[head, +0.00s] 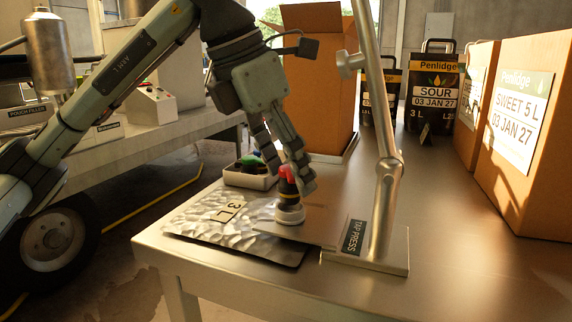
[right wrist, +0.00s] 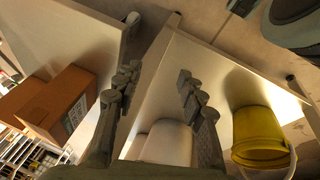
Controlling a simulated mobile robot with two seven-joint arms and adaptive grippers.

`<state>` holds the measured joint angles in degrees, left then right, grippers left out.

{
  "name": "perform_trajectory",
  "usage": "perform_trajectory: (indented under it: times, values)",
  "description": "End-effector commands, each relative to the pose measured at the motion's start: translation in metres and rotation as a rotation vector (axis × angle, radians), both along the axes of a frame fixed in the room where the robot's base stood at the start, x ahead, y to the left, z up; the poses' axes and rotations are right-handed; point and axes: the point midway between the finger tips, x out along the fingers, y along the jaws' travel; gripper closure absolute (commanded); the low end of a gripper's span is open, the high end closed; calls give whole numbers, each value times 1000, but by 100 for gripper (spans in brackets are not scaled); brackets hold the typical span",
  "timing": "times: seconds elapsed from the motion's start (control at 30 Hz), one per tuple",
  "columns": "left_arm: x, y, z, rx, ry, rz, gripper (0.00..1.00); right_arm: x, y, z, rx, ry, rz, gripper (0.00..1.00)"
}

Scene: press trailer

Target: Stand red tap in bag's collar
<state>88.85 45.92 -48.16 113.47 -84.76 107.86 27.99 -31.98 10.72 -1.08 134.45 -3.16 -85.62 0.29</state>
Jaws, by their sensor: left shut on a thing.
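The red tap (head: 287,172), with a dark body, is held upright between the fingers of my left gripper (head: 290,178), which is shut on it. The tap's lower end is at the pale round collar (head: 290,216) of the silver bag, directly above or in it; I cannot tell how deep it sits. The bag (head: 200,222), marked 3 L, lies flat at the table's front left, partly under the tap press plate. My right gripper (right wrist: 158,76) is open and empty in the right wrist view, away from the bag.
The tap press (head: 388,185) has its post just right of the collar. A small tray (head: 250,181) with coloured taps stands behind the bag. An open carton (head: 318,80), SOUR bags (head: 432,90) and SWEET cartons (head: 530,150) stand further back. The right wrist view shows a yellow bucket (right wrist: 258,135).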

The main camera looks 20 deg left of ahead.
Motion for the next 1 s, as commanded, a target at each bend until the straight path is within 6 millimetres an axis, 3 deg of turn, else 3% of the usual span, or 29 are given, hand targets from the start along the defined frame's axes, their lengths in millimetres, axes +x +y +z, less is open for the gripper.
perform_trajectory:
  times: [0.47, 1.0]
  values:
    - [0, 0, -11, 0, 0, -1, 56, -11, -2, 16, -13, 0, -4, 60]
    - [0, 0, -14, 0, 0, -1, 56, -11, -1, 29, -14, -17, -3, 60]
